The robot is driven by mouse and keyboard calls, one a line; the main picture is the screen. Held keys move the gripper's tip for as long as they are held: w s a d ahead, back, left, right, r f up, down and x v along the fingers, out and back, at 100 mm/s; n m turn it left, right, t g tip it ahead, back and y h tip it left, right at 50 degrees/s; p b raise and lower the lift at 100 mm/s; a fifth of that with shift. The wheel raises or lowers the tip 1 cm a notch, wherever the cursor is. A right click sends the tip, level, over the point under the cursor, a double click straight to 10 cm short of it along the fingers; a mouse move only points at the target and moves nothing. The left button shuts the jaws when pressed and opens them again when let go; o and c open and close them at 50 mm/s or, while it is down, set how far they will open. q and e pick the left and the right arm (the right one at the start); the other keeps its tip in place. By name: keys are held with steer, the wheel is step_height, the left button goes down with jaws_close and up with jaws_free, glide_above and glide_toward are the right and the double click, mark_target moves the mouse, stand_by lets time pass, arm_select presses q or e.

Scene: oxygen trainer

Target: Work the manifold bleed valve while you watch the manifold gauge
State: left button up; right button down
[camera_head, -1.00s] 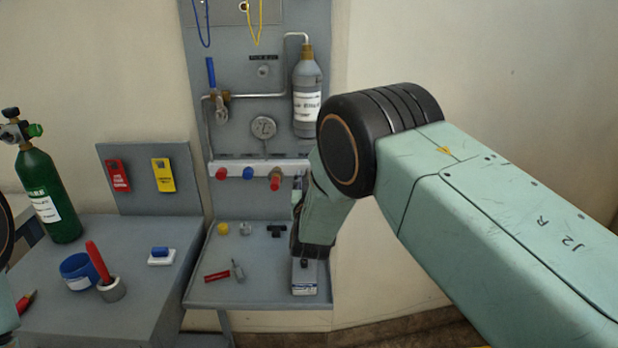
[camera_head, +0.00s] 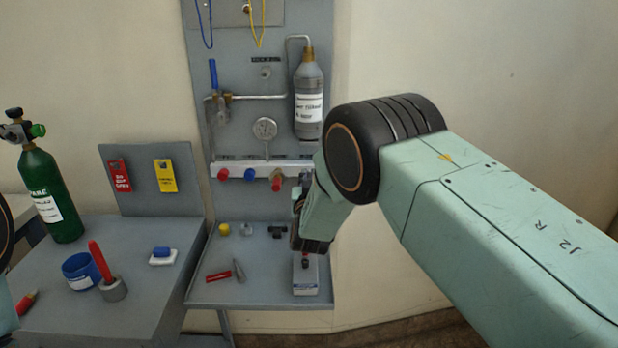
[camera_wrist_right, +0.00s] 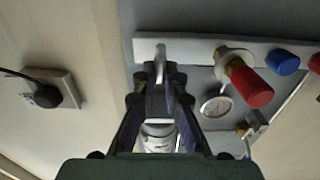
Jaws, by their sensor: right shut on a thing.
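The manifold (camera_head: 235,169) is a pale bar across the grey panel, with red and blue knobs along it. The manifold gauge (camera_head: 265,129) is a round white dial above the bar; its needle is too small to read. It also shows in the right wrist view (camera_wrist_right: 216,105). My right gripper (camera_wrist_right: 161,78) is at the manifold's end, its fingers closed on the small silver bleed valve lever (camera_wrist_right: 160,58). In the head view my right wrist hides most of this lever. My left gripper is out of view; only a sliver of my left arm shows.
A grey bottle (camera_head: 308,100) hangs on the panel above my right wrist. A shelf (camera_head: 205,292) below holds small parts and a white box (camera_head: 306,281). A green cylinder (camera_head: 50,195) stands on the left bench. The wall at right is bare.

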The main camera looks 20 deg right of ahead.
steer(key=shift+r, duration=0.1)
steer(key=shift+w+a+n+b, duration=0.15)
steer(key=shift+n+b, duration=0.4)
steer(key=shift+n, duration=1.75)
steer(key=c, duration=1.4)
jaws_free()
steer(key=shift+v, duration=3.8)
